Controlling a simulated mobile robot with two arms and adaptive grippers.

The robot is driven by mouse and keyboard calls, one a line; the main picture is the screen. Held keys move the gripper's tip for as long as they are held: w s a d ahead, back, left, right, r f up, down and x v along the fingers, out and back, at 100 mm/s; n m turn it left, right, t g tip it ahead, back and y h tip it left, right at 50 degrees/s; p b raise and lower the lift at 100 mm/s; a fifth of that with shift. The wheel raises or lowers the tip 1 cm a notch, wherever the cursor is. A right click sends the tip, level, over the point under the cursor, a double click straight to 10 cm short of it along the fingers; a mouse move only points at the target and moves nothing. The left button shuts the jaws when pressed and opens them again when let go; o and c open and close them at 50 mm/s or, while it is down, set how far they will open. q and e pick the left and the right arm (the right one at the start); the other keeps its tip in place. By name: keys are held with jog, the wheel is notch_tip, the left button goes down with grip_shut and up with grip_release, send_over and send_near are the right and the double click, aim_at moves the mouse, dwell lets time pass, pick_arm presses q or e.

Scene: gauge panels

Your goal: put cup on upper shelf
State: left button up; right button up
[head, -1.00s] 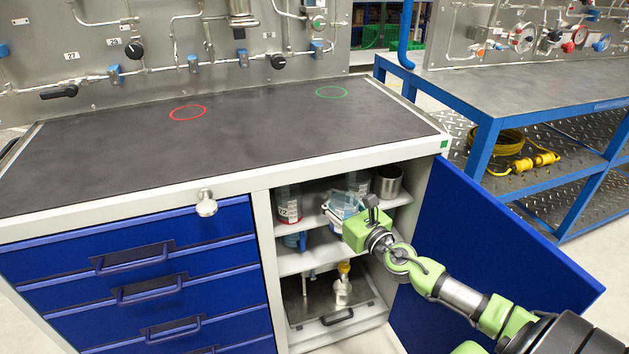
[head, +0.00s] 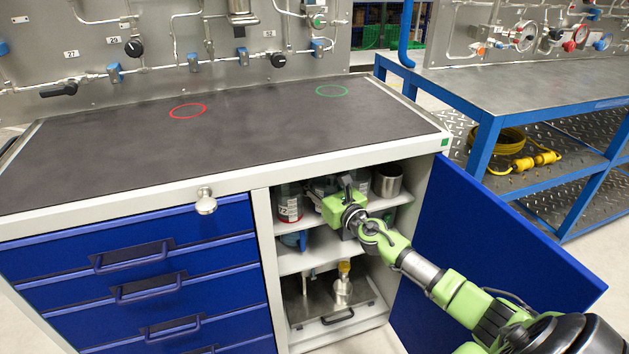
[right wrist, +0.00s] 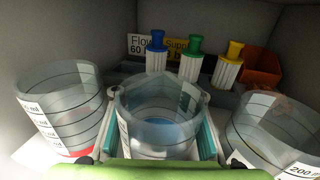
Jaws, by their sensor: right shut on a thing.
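A clear cup (right wrist: 158,125) with dark rings stands between the teal-edged fingers of my right gripper (right wrist: 160,118), which is shut on it. In the head view my right gripper (head: 335,200) reaches into the open cabinet at the level of the upper shelf (head: 402,199). There the gripper and wrist hide most of the cup. The cup looks upright in the right wrist view. I cannot tell whether its base touches the shelf. My left gripper is not in view.
Clear beakers stand close on both sides of the cup, one at left (right wrist: 62,112) and one at right (right wrist: 272,130). Capped tubes (right wrist: 192,62) and an orange box (right wrist: 262,68) are behind. The blue door (head: 490,240) is open at right. A lower shelf (head: 300,262) lies below.

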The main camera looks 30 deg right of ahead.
jog(key=shift+f, duration=0.1)
jog(key=o, duration=1.5)
